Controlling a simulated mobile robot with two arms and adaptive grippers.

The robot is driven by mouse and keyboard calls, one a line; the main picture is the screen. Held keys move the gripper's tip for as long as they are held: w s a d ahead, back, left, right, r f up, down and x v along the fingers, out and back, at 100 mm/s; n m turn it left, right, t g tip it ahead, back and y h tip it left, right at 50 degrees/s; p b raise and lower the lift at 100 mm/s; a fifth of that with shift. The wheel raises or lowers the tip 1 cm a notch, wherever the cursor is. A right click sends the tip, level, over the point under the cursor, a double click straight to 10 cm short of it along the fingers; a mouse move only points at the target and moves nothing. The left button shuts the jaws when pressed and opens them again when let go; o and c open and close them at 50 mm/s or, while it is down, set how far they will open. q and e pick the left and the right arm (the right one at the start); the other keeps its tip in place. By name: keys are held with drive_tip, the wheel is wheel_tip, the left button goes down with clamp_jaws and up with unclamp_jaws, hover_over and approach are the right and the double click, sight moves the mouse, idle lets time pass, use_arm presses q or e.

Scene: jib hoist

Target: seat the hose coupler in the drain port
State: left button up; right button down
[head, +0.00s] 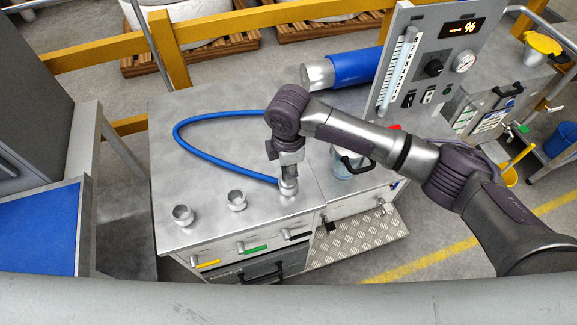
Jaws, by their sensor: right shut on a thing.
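My right gripper (289,167) reaches down over the steel worktop and is shut on the hose coupler (288,186), a short metal fitting that hangs below the jaws. A blue hose (209,156) loops across the top and runs to the coupler. The coupler is upright at the rightmost of a row of three port positions, above the black label; whether it is in or just over a port there I cannot tell. Two open metal ports stand to its left, one above the yellow label (183,214) and one above the green label (237,200). My left gripper is not in view.
A control panel (425,60) with display and gauge stands at the back right. A blue-and-metal cylinder (355,67) lies behind the hose. A clear vessel with a dark handle (346,163) stands right of the coupler.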

drive_tip(key=c, duration=0.8)
unclamp_jaws()
drive_tip(key=shift+f, duration=0.15)
drive_tip(key=shift+o, duration=0.2)
wheel_tip(320, 180, up, 12)
drive_tip(key=shift+r, duration=0.1)
